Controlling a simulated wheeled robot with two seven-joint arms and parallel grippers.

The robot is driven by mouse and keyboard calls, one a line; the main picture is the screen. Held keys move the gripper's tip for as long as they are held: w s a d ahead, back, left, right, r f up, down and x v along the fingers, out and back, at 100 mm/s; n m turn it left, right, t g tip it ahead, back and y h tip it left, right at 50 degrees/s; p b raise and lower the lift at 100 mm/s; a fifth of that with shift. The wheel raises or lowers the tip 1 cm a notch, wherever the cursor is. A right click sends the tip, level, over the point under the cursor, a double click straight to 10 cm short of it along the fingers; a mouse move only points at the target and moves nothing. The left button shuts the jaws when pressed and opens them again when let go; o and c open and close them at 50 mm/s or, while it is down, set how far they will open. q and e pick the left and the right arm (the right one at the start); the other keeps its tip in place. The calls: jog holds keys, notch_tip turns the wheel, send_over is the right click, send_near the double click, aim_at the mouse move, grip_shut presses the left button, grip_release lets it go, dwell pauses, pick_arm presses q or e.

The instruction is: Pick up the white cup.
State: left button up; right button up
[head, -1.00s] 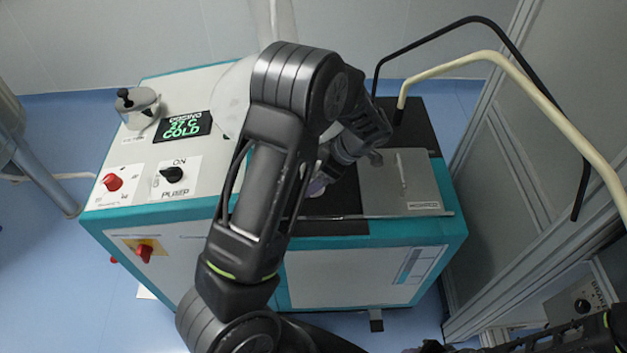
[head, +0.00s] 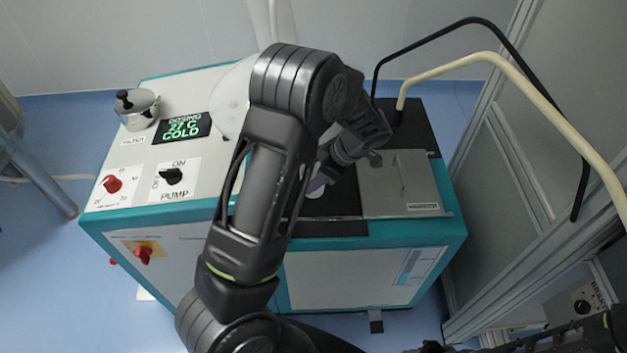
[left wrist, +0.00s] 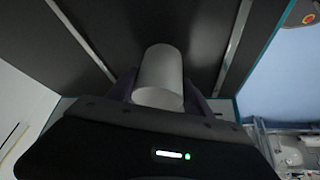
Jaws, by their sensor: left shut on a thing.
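The white cup (left wrist: 160,78) shows in the left wrist view as a plain, pale cylinder between the purple fingers of my left gripper (left wrist: 160,88). The fingers are shut on its sides, and dark surfaces lie behind it. In the head view my left gripper (head: 318,185) reaches down over the dark recess in the machine top, and the arm hides most of the cup. My right gripper (head: 418,349) shows only as a sliver at the bottom edge, and its jaws cannot be made out.
The machine (head: 365,275) has a control panel with a pump knob (head: 172,176), a green-lit display (head: 183,127) and a small metal pot (head: 137,108). A grey metal cover (head: 402,185) lies right of the gripper. Black and cream bent bars (head: 455,64) rise at the right.

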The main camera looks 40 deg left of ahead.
pick_arm(q)
jog(key=shift+w+d+r, duration=0.1)
jog(key=shift+d+r, duration=0.2)
jog(key=shift+d, duration=0.1)
jog(key=w+d+r+b, duration=0.3)
jog(key=d+r, duration=0.4)
jog(key=d, duration=0.5)
jog(key=shift+w+d+r+b, duration=0.15)
jog(key=shift+d+r+b, duration=0.05)
jog(key=shift+d+b, duration=0.2)
notch_tip(320, 180, up, 6)
jog(key=d+m+t+h, duration=0.1)
jog(key=m+t+h, duration=0.2)
jog(key=m, duration=0.7)
jog(key=w+d+m+t+h, duration=0.1)
jog(key=m+t, duration=0.3)
jog(key=m, duration=0.7)
jog(key=shift+d+f+t+h, duration=0.25)
jog(key=shift+t+h, duration=0.05)
jog(key=shift+h, duration=0.6)
